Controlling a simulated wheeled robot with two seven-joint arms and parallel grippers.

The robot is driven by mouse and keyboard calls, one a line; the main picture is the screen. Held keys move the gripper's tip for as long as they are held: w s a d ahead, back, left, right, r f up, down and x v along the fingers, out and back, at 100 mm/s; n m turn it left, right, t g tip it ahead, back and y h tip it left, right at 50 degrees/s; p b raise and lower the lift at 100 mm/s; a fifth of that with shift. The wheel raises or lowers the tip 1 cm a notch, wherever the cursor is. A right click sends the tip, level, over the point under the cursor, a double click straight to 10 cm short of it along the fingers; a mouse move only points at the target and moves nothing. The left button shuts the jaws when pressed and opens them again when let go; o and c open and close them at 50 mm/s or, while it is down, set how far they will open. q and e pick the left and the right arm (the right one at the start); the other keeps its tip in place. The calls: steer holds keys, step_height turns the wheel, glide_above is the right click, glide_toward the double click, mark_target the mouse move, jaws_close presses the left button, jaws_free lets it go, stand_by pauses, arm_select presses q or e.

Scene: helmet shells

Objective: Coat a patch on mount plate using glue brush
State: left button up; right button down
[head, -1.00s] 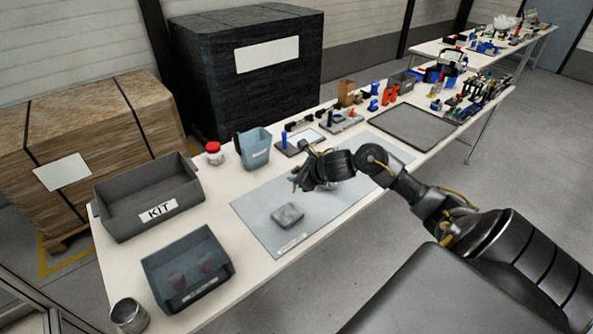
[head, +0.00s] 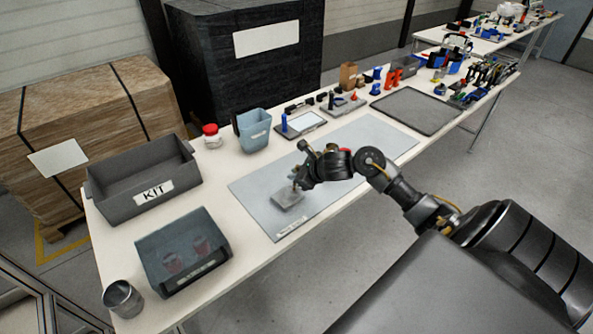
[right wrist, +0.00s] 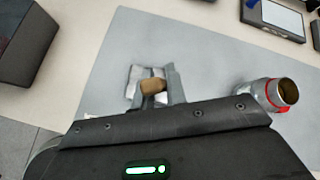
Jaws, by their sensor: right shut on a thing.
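The mount plate (head: 288,198), a small grey block, lies on the pale grey mat (head: 262,187). My right gripper (head: 297,184) is at its far edge, low over it. In the right wrist view the gripper (right wrist: 154,88) is shut on the glue brush (right wrist: 152,86), whose brown handle end shows between the fingers. The bristles are hidden, so I cannot tell if they touch the plate. Part of the plate (right wrist: 138,73) shows behind the fingers. My left gripper is out of view.
A grey KIT bin (head: 140,185), a blue-grey bin (head: 185,255) with two reddish items and a metal cup (head: 122,298) stand at the left. A red-lidded jar (head: 212,136) and a blue-grey container (head: 254,132) stand behind the mat. The mat's front is clear.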

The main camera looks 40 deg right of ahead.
steer(key=shift+a+p, duration=1.15)
steer(key=shift+a, duration=2.45)
steer(key=shift+d+f+b, duration=0.2)
steer(key=shift+d+b, duration=0.85)
steer(key=shift+d, duration=2.35)
steer(key=shift+d+r, duration=0.25)
steer(key=shift+d, duration=0.1)
step_height(320, 180, up, 2)
steer(key=shift+r+p, duration=0.2)
steer(key=shift+p, duration=0.55)
steer(key=shift+a+r+p, duration=0.1)
steer(key=shift+r+p, duration=1.6)
steer(key=shift+r, duration=1.05)
steer(key=shift+f, duration=0.15)
